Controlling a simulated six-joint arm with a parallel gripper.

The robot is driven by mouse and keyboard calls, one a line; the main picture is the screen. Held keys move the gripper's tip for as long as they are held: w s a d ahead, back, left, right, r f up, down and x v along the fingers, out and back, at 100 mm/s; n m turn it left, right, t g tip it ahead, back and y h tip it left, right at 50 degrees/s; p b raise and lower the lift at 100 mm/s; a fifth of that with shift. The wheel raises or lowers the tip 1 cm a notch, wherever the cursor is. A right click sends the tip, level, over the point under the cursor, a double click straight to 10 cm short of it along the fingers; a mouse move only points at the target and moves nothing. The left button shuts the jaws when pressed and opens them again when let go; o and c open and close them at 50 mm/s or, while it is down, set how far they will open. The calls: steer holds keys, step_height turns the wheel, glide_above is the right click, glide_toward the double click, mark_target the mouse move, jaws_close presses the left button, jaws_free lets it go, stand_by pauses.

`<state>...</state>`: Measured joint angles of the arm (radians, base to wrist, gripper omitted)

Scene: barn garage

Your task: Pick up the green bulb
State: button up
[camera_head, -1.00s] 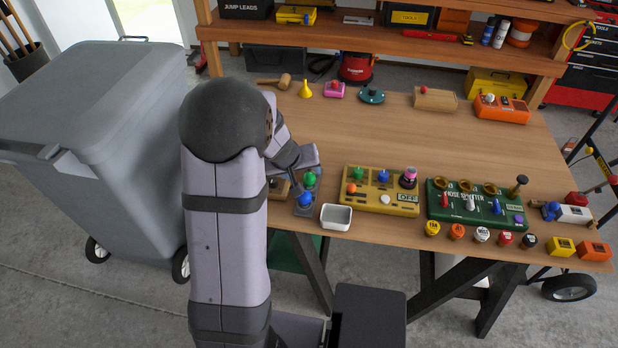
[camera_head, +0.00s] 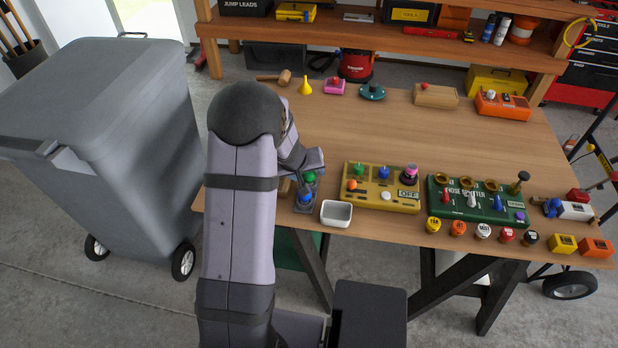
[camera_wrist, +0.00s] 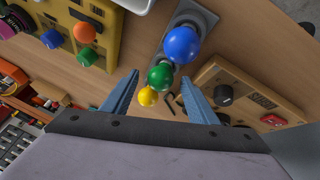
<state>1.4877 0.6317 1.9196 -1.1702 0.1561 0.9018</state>
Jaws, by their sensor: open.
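The green bulb (camera_wrist: 160,76) is round and sits between a larger blue bulb (camera_wrist: 182,45) and a small yellow bulb (camera_wrist: 148,97) on a grey base (camera_wrist: 198,19). My gripper (camera_wrist: 160,75) is open, with one blue finger on each side of the green bulb in the wrist view. I cannot tell whether either finger touches it. In the head view the green bulb (camera_head: 310,178) is partly covered by my gripper (camera_head: 313,163), and the blue bulb (camera_head: 305,197) stands in front of it. The yellow bulb is hidden there.
A wooden box with a black knob (camera_wrist: 223,95) stands close on the right in the wrist view. A yellow box with coloured knobs (camera_head: 381,203) and a white dish (camera_head: 336,222) are near the bulbs. The middle of the table is clear.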

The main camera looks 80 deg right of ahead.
steer(key=shift+d+f, duration=0.1)
steer(key=shift+f, duration=0.05)
steer(key=c, duration=1.1)
